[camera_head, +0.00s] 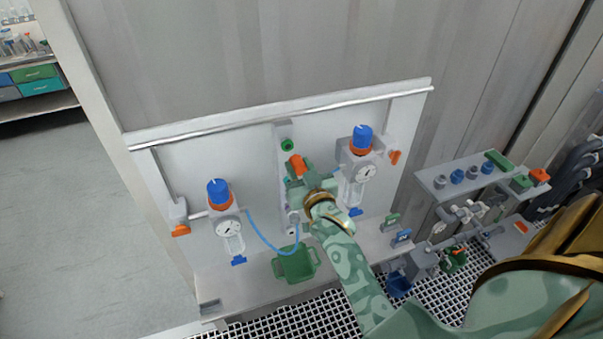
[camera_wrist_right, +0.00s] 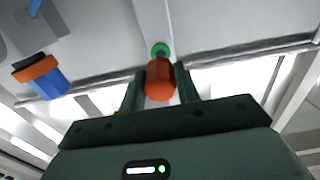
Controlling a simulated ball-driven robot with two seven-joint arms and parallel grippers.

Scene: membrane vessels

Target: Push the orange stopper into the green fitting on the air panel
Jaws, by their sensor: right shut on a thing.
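The orange stopper (camera_head: 297,164) is held between the fingers of my right gripper (camera_head: 295,175), in front of the air panel (camera_head: 262,150). The green fitting (camera_head: 287,145) is on the panel's middle strip, just above the stopper in the head view, and its dark opening shows. In the right wrist view, the stopper (camera_wrist_right: 160,82) sits between the two dark green fingers, and the green fitting (camera_wrist_right: 160,50) shows just beyond its end. The stopper is outside the fitting; the exact gap is hard to judge. My left gripper is out of view.
Blue-topped regulators with gauges flank the middle strip, one left (camera_head: 219,195) and one right (camera_head: 362,140). A blue hose (camera_head: 262,240) loops below. A green tray (camera_head: 295,264) rests on the panel's ledge. A grey rack (camera_head: 465,180) with fittings stands at right.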

